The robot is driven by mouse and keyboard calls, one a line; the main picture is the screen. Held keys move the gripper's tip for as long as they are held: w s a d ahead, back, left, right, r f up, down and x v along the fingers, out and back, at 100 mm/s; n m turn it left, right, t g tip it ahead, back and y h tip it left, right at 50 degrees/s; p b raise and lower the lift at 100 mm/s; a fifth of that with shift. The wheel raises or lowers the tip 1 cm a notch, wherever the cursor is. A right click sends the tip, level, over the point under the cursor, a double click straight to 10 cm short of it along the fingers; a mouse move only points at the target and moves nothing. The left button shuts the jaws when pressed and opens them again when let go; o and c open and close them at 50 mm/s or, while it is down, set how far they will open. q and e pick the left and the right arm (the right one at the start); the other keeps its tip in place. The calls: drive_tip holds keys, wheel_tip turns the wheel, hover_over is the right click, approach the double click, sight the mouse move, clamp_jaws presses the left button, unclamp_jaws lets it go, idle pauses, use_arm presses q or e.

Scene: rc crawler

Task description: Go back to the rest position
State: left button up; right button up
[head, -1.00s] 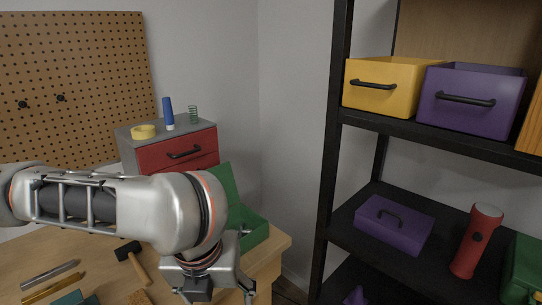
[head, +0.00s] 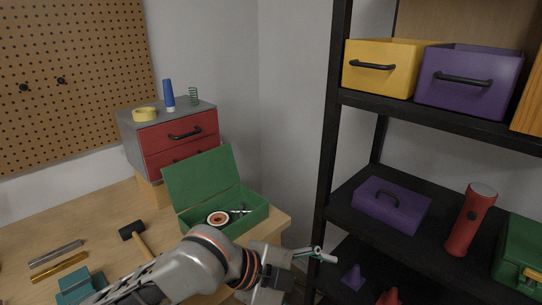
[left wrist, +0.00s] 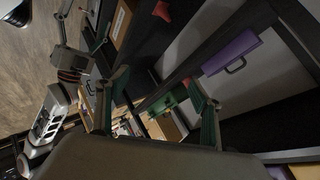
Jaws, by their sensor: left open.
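My left gripper (head: 318,255) is at the bottom centre of the head view, in front of the dark shelf. Its arm comes in from the lower left. In the left wrist view its fingers (left wrist: 158,84) stand wide apart with nothing between them. Another gripper, my right one (left wrist: 84,28), shows at the upper left of the left wrist view, with fingers apart and nothing seen between them. It is outside the head view.
An open green toolbox (head: 252,214) stands at the workbench corner, behind my left arm. A hammer (head: 134,235) lies on the bench. The dark shelf (head: 331,170) at right holds a purple case (head: 380,214) and a red flashlight (head: 468,225).

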use_arm(q)
drive_tip(key=w+a+f+n+t+y, duration=0.1)
drive_tip(key=w+a+f+n+t, duration=0.25)
drive_tip(key=a+f+n, duration=0.35)
drive_tip(key=w+a+f+n+t+y, duration=0.1)
drive_tip(key=w+a+f+n+t, duration=0.1)
drive_tip(key=a+f+n+t, duration=0.45)
drive_tip(key=s+a+f+n+g+y, duration=0.1)
drive_tip(key=s+a+f+n+y, duration=0.1)
drive_tip(key=s+a+f, duration=0.4)
drive_tip(key=s+a+f+n+g+y, duration=0.1)
drive_tip(key=s+a+f+n+y, duration=0.2)
drive_tip(key=s+a+f, duration=0.4)
drive_tip(key=a+f+n, duration=0.1)
drive_tip(key=a+f, duration=0.2)
drive_tip(key=f, duration=0.2)
drive_tip(key=shift+n+y, duration=0.3)
drive_tip(key=shift+n, duration=0.05)
